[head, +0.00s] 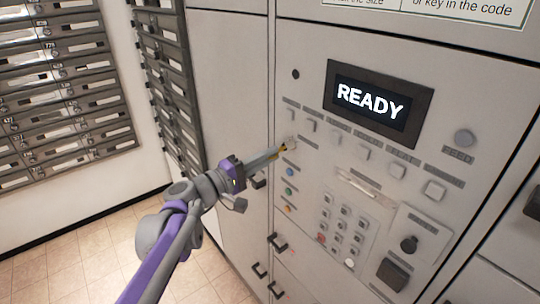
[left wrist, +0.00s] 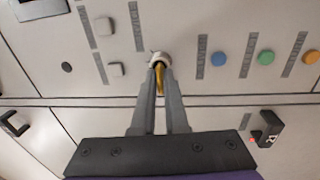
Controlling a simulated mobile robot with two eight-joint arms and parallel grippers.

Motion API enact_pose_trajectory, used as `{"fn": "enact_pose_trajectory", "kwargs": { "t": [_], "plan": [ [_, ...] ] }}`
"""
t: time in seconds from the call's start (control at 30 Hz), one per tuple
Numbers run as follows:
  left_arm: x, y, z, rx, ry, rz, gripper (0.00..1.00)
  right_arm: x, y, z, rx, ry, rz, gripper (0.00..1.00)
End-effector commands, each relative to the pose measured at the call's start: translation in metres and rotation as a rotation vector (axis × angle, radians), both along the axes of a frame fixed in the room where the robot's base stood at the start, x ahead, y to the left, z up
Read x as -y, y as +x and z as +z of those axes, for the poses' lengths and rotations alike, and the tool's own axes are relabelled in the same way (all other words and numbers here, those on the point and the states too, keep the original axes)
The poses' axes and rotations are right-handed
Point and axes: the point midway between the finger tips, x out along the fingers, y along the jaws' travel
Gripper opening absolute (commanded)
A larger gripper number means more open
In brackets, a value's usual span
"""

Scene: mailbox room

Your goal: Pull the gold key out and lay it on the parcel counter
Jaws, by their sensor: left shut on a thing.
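The gold key (left wrist: 160,82) shows as a narrow gold piece between my left gripper's fingers in the left wrist view. A bit of it also shows in the head view (head: 283,148). My left gripper (head: 279,152) is shut on the key, right at the locker panel. The key's far end meets a round pale lock (left wrist: 158,57) on the panel; how deep it sits in the lock is hidden. My right gripper is not in view. I cannot make out the parcel counter in either view.
The panel has a READY screen (head: 378,103), square buttons, coloured round buttons (left wrist: 265,57) and a keypad (head: 342,228). Dark handles (head: 277,243) stick out below. Banks of mailboxes (head: 62,85) stand at the left. Tiled floor (head: 90,255) is open at lower left.

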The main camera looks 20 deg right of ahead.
Motion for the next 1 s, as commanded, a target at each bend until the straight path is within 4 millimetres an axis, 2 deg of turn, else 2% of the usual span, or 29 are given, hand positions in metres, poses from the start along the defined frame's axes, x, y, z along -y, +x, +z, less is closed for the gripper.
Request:
{"fn": "enact_pose_trajectory", "kwargs": {
  "t": [1.0],
  "plan": [
    [-0.03, -0.01, 0.0, 0.0, 0.0, 0.002, 0.0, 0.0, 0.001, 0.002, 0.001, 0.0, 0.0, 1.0]
  ]
}}
